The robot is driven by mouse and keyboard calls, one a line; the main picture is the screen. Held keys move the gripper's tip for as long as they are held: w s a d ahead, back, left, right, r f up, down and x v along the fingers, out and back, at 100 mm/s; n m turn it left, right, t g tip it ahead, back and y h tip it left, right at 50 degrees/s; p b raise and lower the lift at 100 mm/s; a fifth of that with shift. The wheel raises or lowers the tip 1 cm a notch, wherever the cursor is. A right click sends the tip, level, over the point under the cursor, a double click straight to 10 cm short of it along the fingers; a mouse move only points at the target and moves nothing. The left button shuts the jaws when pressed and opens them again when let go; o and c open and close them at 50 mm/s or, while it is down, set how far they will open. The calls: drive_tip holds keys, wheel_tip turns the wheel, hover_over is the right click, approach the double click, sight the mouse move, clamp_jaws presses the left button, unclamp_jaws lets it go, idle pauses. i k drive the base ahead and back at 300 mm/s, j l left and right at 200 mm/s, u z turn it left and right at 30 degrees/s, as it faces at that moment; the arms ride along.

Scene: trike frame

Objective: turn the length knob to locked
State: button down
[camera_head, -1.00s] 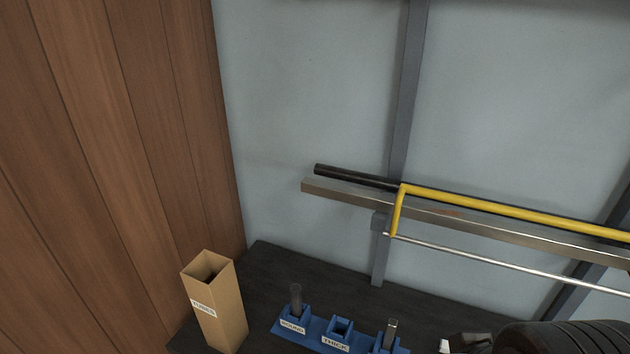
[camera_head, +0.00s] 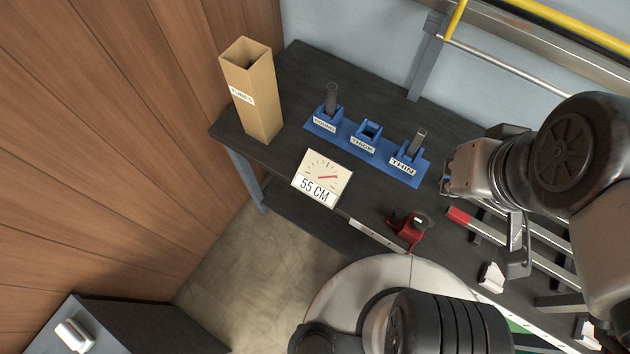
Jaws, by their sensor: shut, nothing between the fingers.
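A red clamp block with a black knob (camera_head: 420,220) sits on the front edge of the bench, beside a pale scale strip (camera_head: 376,236). I take this to be the length knob; its markings are too small to read. Behind it to the left, a white dial card (camera_head: 322,179) reads 55 CM, with a red needle. My arm comes in from the right. My gripper (camera_head: 448,178), seen foreshortened at its end, is shut and empty. It is up and right of the red block in the picture, apart from it. Its fingers are hard to make out.
A blue holder (camera_head: 345,139) has slots labelled ROUND, THICK and THIN, with tubes in the outer two. A tall cardboard box (camera_head: 262,104) stands at the back left. A red-ended bar (camera_head: 475,224) lies right of the knob. A grey cabinet (camera_head: 130,325) is at lower left.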

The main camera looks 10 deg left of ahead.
sight(420, 223)
drive_tip(key=k+j+u, duration=0.15)
drive_tip(key=j, duration=0.25)
drive_tip(key=j+u, duration=0.15)
drive_tip(key=j, duration=0.25)
drive_tip(key=z, duration=1.25)
